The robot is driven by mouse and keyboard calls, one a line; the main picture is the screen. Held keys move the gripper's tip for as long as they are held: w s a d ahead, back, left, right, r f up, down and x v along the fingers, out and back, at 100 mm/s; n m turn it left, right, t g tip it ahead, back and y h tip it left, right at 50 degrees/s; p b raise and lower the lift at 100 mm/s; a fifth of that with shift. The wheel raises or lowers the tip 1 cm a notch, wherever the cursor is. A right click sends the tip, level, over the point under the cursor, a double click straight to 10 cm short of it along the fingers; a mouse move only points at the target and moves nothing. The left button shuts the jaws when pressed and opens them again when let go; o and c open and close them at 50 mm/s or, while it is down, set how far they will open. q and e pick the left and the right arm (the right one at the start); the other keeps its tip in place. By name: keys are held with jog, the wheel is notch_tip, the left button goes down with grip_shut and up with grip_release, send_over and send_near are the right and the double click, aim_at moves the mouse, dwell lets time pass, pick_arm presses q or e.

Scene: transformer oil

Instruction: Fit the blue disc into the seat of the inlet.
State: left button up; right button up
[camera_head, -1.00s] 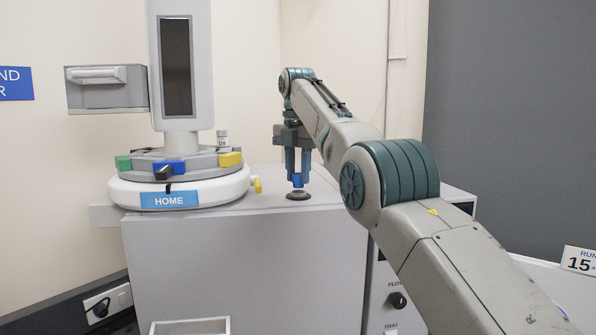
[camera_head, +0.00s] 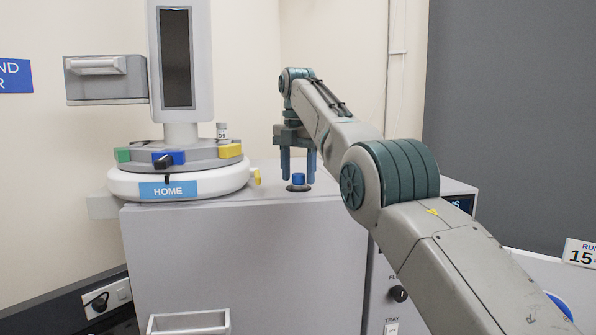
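The blue disc (camera_head: 298,178) stands on the dark round seat of the inlet (camera_head: 299,188), on top of the grey cabinet. It looks upright and centred; how deep it sits cannot be told. My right gripper (camera_head: 298,177) points down from above with its fingers spread, one on each side of the disc, with gaps between. It is open and holds nothing. My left gripper is out of view.
Left of the inlet is a round carousel (camera_head: 178,187) with a HOME label, coloured blocks and a small vial (camera_head: 222,133). The cabinet top (camera_head: 252,194) around the inlet is clear.

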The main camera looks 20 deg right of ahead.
aim_at(298, 174)
jog(key=shift+r, duration=0.15)
notch_tip(298, 174, up, 10)
jog(key=p, duration=1)
jog(key=shift+r+p, duration=0.25)
jog(key=shift+p, duration=0.15)
jog(key=shift+f, duration=0.1)
